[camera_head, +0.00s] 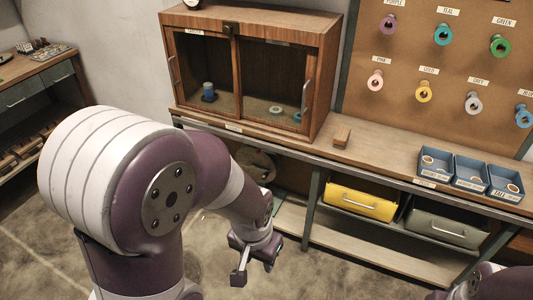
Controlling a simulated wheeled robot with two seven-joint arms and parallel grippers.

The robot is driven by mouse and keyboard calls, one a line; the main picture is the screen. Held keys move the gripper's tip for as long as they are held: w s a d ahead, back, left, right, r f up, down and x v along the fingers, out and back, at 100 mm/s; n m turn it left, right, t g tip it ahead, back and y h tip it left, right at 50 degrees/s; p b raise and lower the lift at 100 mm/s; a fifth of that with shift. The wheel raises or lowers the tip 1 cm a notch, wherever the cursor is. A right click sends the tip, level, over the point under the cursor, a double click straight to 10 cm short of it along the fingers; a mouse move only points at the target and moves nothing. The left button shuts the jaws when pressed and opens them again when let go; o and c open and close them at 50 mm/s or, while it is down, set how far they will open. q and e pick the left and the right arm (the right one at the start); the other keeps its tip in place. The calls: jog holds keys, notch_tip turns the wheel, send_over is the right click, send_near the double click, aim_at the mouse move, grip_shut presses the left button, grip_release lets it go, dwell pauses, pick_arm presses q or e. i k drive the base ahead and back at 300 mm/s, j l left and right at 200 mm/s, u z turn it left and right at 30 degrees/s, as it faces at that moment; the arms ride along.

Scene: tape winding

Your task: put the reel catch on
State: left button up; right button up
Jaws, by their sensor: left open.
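I cannot tell for sure which part is the reel catch. A small dark fitting (231,28) sits at the top middle of the front of the wooden cabinet (268,24), where the two glazed doors meet. My left gripper (254,270) is open and empty, low in front of the bench and apart from the cabinet. Part of my right arm shows at the bottom right corner; its gripper is out of the picture.
A wooden block (342,136) lies on the bench right of the cabinet. Blue trays (471,170) with rings stand farther right. Coloured reels hang on the pegboard (458,62). A yellow drawer (361,201) and a grey-green drawer (446,229) sit below. The bench between block and trays is clear.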

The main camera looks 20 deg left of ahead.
aim_at(258, 152)
jog(key=i+j+z, duration=0.1)
jog(key=i+j, duration=0.15)
jog(key=i+j+z, duration=0.1)
jog(key=j, duration=0.35)
jog(key=i+j, duration=0.3)
jog(key=i+j+z, duration=0.15)
jog(key=j, duration=0.3)
jog(key=i+j+z, duration=0.1)
jog(key=i+j, duration=0.15)
jog(key=j, duration=0.2)
